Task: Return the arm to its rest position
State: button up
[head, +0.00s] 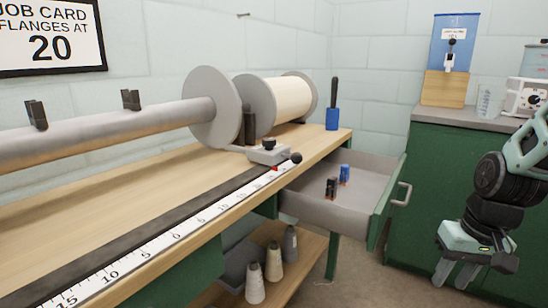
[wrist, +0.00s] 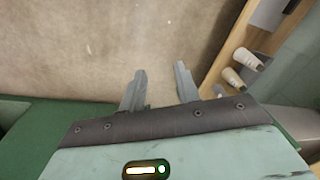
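My gripper (head: 457,274) hangs at the right of the head view, fingers pointing down, in front of the green cabinet and to the right of the open drawer. In the wrist view its two fingers (wrist: 160,92) stand apart with bare floor between them. It is open and empty, touching nothing that I can see. Part of my arm runs out of the head view at the right edge.
The open drawer (head: 300,204) holds small blue and dark items. The workbench (head: 65,204) carries a roller with flanges (head: 213,108) and a ruler (head: 150,250). Cones (head: 255,284) stand on the lower shelf. A green cabinet (head: 440,160) stands behind my arm.

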jog(key=s+a+r+n+g, duration=0.1)
jog(key=s+a+r+n, duration=0.1)
jog(key=s+a+n, duration=0.5)
jog(key=s+a+r+n, duration=0.1)
jog(key=s+a+n, duration=0.2)
jog(key=s+a, duration=0.85)
notch_tip(320, 180, up, 32)
jog(key=w+a+p, duration=0.1)
jog(key=w+p, duration=0.2)
jog(key=p, duration=2.8)
jog(key=shift+a+m+h, duration=0.3)
jog(key=shift+a, duration=0.1)
